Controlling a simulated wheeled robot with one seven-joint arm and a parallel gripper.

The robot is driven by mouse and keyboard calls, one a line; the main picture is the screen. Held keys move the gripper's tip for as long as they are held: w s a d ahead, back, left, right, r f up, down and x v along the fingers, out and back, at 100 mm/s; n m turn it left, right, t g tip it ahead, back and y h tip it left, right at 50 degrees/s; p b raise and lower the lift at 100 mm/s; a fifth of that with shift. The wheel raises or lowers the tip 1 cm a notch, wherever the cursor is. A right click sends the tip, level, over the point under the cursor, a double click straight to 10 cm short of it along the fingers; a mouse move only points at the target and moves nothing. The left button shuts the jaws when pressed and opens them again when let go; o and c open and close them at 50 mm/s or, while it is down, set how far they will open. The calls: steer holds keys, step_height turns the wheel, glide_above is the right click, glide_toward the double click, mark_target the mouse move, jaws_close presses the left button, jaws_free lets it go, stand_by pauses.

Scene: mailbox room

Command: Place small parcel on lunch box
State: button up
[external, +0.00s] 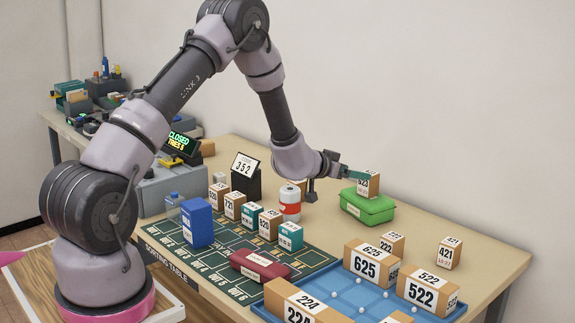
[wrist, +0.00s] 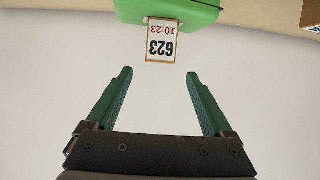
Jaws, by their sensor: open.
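The small parcel (external: 367,184) is a light brown box with a white label reading 623. It sits upright on the lid of the green lunch box (external: 368,209), which stands at the back right of the table. My gripper (external: 350,173) is just left of the parcel in the external view. In the wrist view, which is upside down, my gripper (wrist: 157,76) has its two green fingers spread with nothing between them. The parcel (wrist: 163,42) lies beyond the fingertips, apart from them, with the lunch box (wrist: 180,12) under it.
A blue tray (external: 349,296) holds several numbered parcels at the front right. Parcel 421 (external: 447,253) stands right of it. Bare table lies right of the lunch box.

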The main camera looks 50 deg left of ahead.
steer(key=s+d+r+m+g, duration=0.1)
steer(key=s+d+r, duration=0.1)
steer(key=s+r, duration=0.55)
steer(key=s+d+r+m+g+y, duration=0.15)
steer(key=s+r, duration=0.25)
steer(key=r, duration=0.6)
steer(key=s+d+r+g+h, duration=0.1)
steer(key=s+d+r, duration=0.1)
steer(key=s+r, duration=0.55)
steer(key=s+r+g, duration=0.1)
steer(key=s+r, duration=0.1)
steer(key=s, duration=0.8)
steer(key=s+d+r+m+g+y, duration=0.1)
steer(key=s+r, duration=0.2)
steer(key=s, duration=0.8)
steer(key=s+d+r+g, duration=0.1)
steer(key=s+r, duration=0.1)
steer(key=s, duration=0.8)
steer(key=shift+s+d+r+m, duration=0.15)
steer(key=shift+r+m, duration=0.1)
steer(key=shift+m, duration=0.1)
